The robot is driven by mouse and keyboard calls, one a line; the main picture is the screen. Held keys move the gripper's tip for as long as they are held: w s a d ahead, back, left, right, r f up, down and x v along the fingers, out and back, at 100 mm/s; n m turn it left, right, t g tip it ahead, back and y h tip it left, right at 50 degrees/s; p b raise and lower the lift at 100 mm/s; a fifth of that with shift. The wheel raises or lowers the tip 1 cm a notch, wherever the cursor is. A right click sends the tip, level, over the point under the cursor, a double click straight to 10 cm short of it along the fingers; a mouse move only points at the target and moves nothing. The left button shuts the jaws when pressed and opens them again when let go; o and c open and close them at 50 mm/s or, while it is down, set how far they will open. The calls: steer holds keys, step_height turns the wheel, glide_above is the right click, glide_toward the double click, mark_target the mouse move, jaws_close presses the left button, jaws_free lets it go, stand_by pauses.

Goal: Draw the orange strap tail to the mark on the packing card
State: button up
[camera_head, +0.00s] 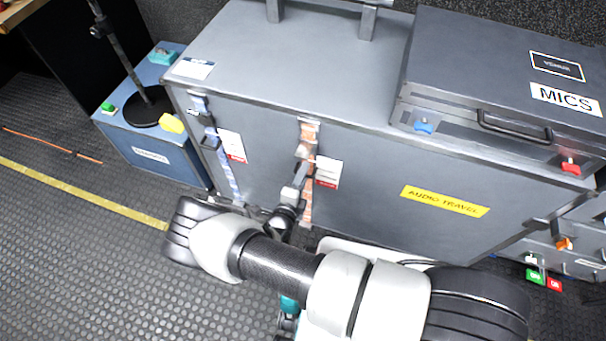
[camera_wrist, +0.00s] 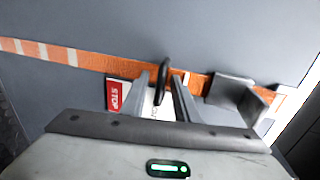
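The orange strap (camera_head: 309,133) runs down the front of the big grey case. It also crosses the wrist view (camera_wrist: 95,61). A metal buckle (camera_wrist: 232,90) sits on it. The white packing card with a red STOP band (camera_head: 328,171) hangs just right of the strap; in the wrist view the card (camera_wrist: 116,94) is partly hidden by my fingers. My gripper (camera_head: 299,178) is at the strap, and its two fingers (camera_wrist: 160,88) stand apart. A dark loop (camera_wrist: 163,75) shows between the fingertips; I cannot tell whether they touch it. The mark is not clear.
A blue strap (camera_head: 225,165) with its own card (camera_head: 232,145) is on the left of the case front. The MICS case (camera_head: 510,70) lies on top at right. A blue box (camera_head: 150,135) with a stand is at left.

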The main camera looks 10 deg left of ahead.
steer(key=shift+c, duration=0.3)
jaws_close()
stand_by(1.1)
